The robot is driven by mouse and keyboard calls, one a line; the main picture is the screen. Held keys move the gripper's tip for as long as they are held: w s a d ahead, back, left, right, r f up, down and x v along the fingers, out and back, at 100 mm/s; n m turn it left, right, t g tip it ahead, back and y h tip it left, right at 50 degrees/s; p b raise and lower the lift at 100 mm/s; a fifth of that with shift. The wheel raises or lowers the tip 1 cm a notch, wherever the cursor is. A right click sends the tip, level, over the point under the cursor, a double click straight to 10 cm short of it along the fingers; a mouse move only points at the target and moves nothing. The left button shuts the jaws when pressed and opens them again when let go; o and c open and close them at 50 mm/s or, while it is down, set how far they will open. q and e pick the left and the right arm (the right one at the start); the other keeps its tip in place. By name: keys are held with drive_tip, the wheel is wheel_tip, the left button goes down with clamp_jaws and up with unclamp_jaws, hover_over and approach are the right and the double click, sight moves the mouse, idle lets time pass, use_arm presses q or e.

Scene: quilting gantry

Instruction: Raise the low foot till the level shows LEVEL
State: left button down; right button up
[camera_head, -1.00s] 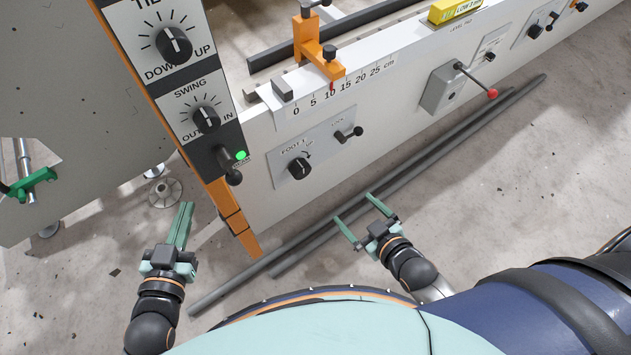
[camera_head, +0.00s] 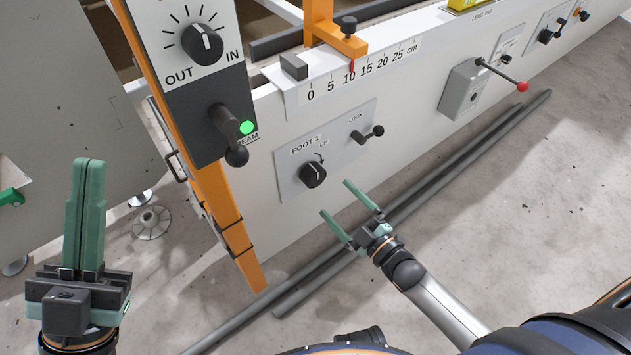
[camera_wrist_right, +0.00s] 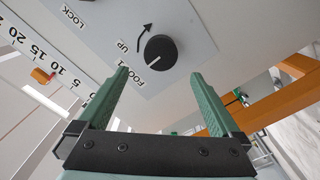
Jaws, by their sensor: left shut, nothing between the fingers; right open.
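The black FOOT 1 knob (camera_head: 313,174) sits on a grey plate (camera_head: 348,131) on the white beam, with an arrow marked UP beside it. It also shows in the right wrist view (camera_wrist_right: 160,49), ahead of the fingers. The LOCK lever (camera_head: 367,133) is on the same plate, to the right. The yellow level (camera_head: 466,4) is cut off at the top edge, and its reading is not visible. My right gripper (camera_head: 348,203) is open and empty, below and right of the knob, apart from it. My left gripper (camera_head: 88,165) is shut and empty at the far left.
A control panel with a SWING knob (camera_head: 203,43) and a lever (camera_head: 229,125) by a green light hangs on an orange post (camera_head: 213,200). A red-tipped lever (camera_head: 522,86) juts from the beam at right. Grey pipes (camera_head: 420,188) lie on the floor below.

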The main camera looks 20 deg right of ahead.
sight(317, 180)
drive_tip(key=b+x, duration=0.2)
drive_tip(key=x, duration=0.6)
drive_tip(key=shift+f, duration=0.2)
use_arm(q)
drive_tip(key=shift+w+d+f+n, duration=0.1)
drive_tip(key=shift+f+n, duration=0.3)
drive_tip(key=shift+f, duration=1.2)
use_arm(e)
drive_tip(key=shift+w+a+r, duration=0.1)
drive_tip(key=shift+w+a, duration=0.15)
drive_tip(key=shift+w, duration=0.4)
drive_tip(key=shift+c, duration=0.2)
drive_tip(key=c, duration=1.3)
use_arm(q)
drive_tip(key=shift+r, duration=0.15)
